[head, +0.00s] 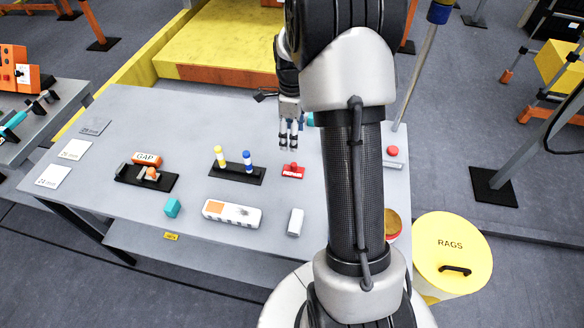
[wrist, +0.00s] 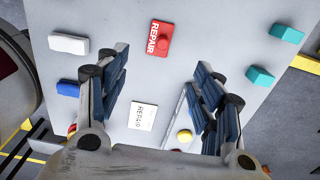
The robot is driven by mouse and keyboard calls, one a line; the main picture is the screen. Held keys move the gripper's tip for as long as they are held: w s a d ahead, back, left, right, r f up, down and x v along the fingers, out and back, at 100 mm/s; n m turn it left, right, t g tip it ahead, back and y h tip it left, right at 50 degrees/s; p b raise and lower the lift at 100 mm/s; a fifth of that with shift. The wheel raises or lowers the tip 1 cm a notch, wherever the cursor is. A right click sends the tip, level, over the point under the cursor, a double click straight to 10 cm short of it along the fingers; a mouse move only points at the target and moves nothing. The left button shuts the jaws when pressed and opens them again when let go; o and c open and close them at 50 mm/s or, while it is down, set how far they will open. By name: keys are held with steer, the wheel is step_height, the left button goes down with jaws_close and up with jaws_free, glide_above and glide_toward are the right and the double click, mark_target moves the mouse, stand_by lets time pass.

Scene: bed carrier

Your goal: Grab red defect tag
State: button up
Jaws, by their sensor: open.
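The red tag (head: 293,171) lies on the grey table in the head view, with a small raised knob on top. In the wrist view the red tag (wrist: 160,38) shows white lettering that reads REPAIR, at the top middle. My gripper (head: 290,146) is above the table, just behind and above the tag in the head view, pointing down.
A black stand (head: 238,174) with yellow and blue pegs is left of the tag. A white block (head: 296,222) and an orange-and-white box (head: 232,213) lie in front. My arm hides part of the table's right side.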

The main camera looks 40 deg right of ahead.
steer(key=b, duration=0.3)
glide_toward(293, 166)
step_height(293, 166, down, 5)
steer(key=shift+w+f, duration=0.1)
steer(key=shift+w, duration=0.05)
step_height(293, 166, down, 5)
steer(key=shift+d+f+b, duration=0.1)
steer(key=shift+d+b, duration=0.05)
steer(key=shift+b, duration=0.8)
steer(key=shift+c, duration=0.6)
steer(key=c, duration=1)
steer(key=shift+r, duration=0.2)
